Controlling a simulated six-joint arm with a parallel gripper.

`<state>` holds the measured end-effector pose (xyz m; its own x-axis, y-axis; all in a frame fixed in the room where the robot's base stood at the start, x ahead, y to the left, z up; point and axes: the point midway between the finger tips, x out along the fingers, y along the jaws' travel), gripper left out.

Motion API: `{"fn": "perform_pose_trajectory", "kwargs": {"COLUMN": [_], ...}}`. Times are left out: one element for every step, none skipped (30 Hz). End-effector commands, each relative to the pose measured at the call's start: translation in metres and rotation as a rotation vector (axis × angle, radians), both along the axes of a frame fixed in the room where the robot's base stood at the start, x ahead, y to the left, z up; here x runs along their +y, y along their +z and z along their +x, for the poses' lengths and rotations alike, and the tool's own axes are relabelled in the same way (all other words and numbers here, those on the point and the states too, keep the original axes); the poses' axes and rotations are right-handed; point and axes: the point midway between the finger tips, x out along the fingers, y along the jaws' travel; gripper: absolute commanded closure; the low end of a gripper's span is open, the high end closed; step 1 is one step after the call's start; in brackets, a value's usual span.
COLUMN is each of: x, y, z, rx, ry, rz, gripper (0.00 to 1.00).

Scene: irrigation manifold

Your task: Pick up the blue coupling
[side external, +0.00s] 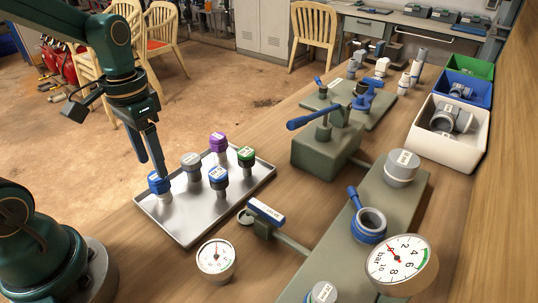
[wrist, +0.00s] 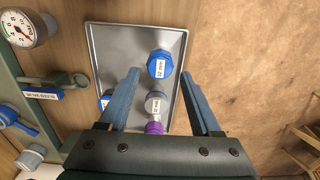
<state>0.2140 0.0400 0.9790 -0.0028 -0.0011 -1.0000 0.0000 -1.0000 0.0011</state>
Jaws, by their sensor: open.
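A blue-topped coupling (side external: 159,183) stands at the near left corner of the metal tray (side external: 187,233). In the wrist view this blue coupling (wrist: 160,64) shows its labelled cap just beyond and between my fingertips. A second blue-topped coupling (side external: 218,178) stands on the tray farther right; in the wrist view it is mostly hidden behind my left-hand finger. My gripper (side external: 152,168) is open and points down over the tray's left end, close to the first blue coupling. Its fingertips show either side in the wrist view (wrist: 160,74). Nothing is held; whether a finger touches the cap cannot be told.
A grey coupling (side external: 191,164), a purple one (side external: 218,143) and a green one (side external: 245,157) share the tray. Parts bins (side external: 447,143) are farther right.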

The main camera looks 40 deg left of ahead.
Motion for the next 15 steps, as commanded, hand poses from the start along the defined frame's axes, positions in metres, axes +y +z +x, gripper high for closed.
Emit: {"fn": "perform_pose_trajectory", "kwargs": {"x": [-0.001, 0.000, 0.000, 0.000, 0.000, 0.000, 0.000, 0.000, 0.000, 0.000, 0.000, 0.000, 0.000, 0.000, 0.000], "y": [-0.011, -0.016, -0.021, -0.024, -0.027, -0.029, -0.032, -0.034, -0.038, -0.041, -0.044, -0.049, -0.053, -0.057, -0.061], "z": [-0.001, -0.001, -0.001, 0.000, 0.000, 0.000, 0.000, 0.000, 0.000, 0.000, 0.000, -0.001, -0.001, -0.001, 0.000], "rx": [0.008, 0.007, 0.005, 0.004, 0.002, 0.002, 0.001, 0.002, 0.002, 0.002, 0.002, 0.004, 0.003, 0.003, 0.003], "ry": [0.000, 0.000, 0.000, 0.000, 0.000, 0.000, 0.000, 0.000, 0.000, 0.000, 0.000, 0.000, 0.000, 0.000, 0.000], "rz": [-0.003, -0.003, -0.002, -0.002, -0.001, -0.001, 0.000, -0.001, -0.001, -0.001, -0.001, -0.001, -0.001, -0.001, -0.001], "gripper": [0.35, 0.35, 0.35, 0.35, 0.35, 0.35, 0.35, 0.35, 0.35, 0.35, 0.35, 0.35, 0.35, 0.35, 0.35]}}
